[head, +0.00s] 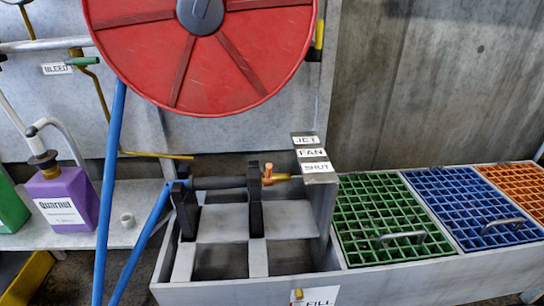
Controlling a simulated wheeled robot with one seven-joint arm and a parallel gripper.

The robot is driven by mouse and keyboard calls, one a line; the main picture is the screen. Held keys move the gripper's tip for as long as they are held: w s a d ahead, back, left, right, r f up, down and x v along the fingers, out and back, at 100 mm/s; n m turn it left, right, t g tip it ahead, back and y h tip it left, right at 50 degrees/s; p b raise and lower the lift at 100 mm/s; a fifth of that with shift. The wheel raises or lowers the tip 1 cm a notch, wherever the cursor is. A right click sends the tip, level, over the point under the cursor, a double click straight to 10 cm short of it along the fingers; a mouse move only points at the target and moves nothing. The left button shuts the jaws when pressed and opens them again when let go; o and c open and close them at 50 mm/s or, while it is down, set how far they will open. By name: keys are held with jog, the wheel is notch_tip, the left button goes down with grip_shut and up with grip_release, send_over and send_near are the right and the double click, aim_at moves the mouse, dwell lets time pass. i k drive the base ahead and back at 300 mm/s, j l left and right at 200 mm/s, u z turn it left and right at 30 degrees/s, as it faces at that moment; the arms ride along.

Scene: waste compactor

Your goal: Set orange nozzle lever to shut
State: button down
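The orange nozzle lever (268,170) is a small stub standing up near the right end of a dark lance (220,183). An orange-yellow nozzle tip (284,178) points right from there. The lance lies level across two black cradles (256,215) over a grey trough. Stacked labels JET (305,140), FAN (311,153) and SHUT (316,167) sit just right of and above the lever, on stepped plates. The lever's exact setting is too small to tell. My gripper is not in view.
A red hose reel (230,60) hangs above, with blue hose (108,190) running down at the left. Green (385,205), blue (460,205) and orange gratings (518,185) lie at right. A purple jug (66,205) stands on the left shelf. A FILL label (318,300) is in front.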

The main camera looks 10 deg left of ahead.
aim_at(267, 175)
jog(key=i+j+u, duration=0.25)
jog(key=i, duration=0.2)
jog(key=i+j+u, duration=0.1)
jog(key=i+u, duration=0.15)
jog(key=i, duration=0.2)
